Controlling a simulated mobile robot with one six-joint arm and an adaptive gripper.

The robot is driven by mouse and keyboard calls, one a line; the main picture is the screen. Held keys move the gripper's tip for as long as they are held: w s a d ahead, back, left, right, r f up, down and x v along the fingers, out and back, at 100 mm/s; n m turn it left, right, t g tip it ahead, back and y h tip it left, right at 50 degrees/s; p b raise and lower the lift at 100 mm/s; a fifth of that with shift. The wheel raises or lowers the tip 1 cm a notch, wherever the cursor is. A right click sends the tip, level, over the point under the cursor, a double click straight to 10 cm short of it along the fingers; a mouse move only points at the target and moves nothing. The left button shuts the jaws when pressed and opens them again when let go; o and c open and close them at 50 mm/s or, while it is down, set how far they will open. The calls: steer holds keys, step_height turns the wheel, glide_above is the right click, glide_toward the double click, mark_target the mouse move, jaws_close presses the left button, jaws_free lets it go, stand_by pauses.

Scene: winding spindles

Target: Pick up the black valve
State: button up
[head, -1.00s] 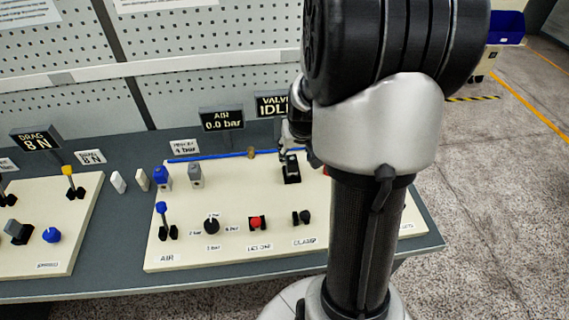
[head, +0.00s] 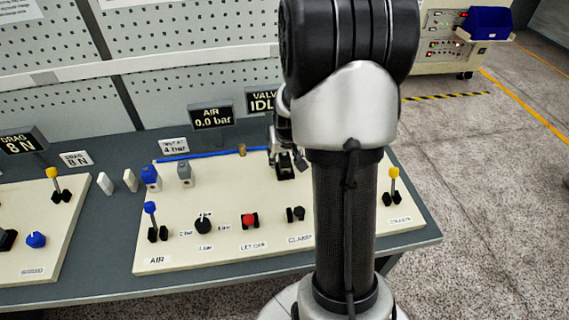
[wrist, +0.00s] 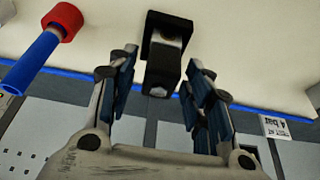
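The black valve (wrist: 164,62) is a dark block on a black square base at the back of the cream panel. In the wrist view it stands between and just beyond the fingers of my gripper (wrist: 160,72), which is open. A gap shows on both sides of the valve, and I see no contact. In the head view the valve (head: 285,171) shows only in part, below my gripper (head: 284,152); my arm hides the area to its right.
A blue rod with a red collar (wrist: 62,22) is beside the valve in the wrist view. A blue line (head: 200,156) runs along the panel's back. A red button (head: 249,220) and yellow lever (head: 394,180) are nearer the front.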

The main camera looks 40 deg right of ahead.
jaws_close()
stand_by(0.3)
